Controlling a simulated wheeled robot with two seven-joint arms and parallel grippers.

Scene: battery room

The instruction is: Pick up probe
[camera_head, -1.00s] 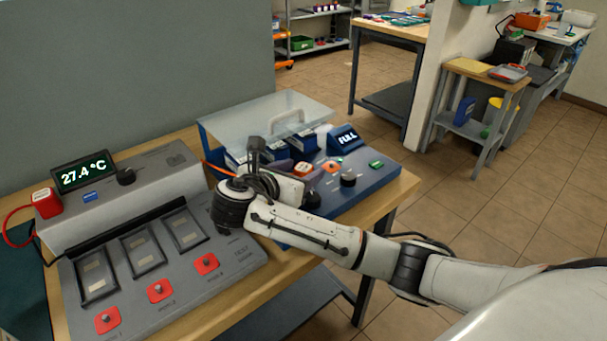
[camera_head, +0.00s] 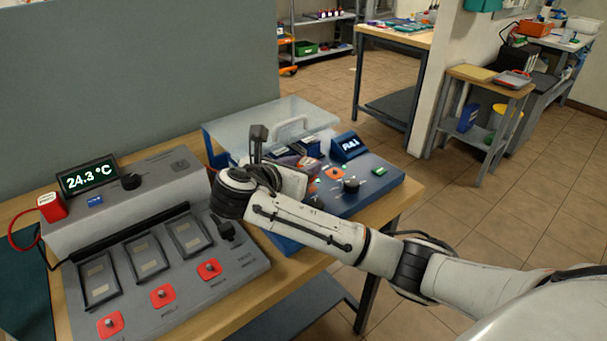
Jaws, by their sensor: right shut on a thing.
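My right gripper (camera_head: 286,160) is over the near left part of the blue charger unit. Its jaws are shut, but my own wrist hides most of the fingertips and what they hold. The probe itself does not show clearly. The temperature display (camera_head: 88,175) on the grey tester reads 24.3 °C. My left gripper is not in view.
The grey tester (camera_head: 170,288) has several framed slots and red buttons. A red block (camera_head: 52,206) with a red cable is at its left end. The blue charger (camera_head: 383,186) has a clear lid (camera_head: 245,128). The wooden bench edge is close on the right.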

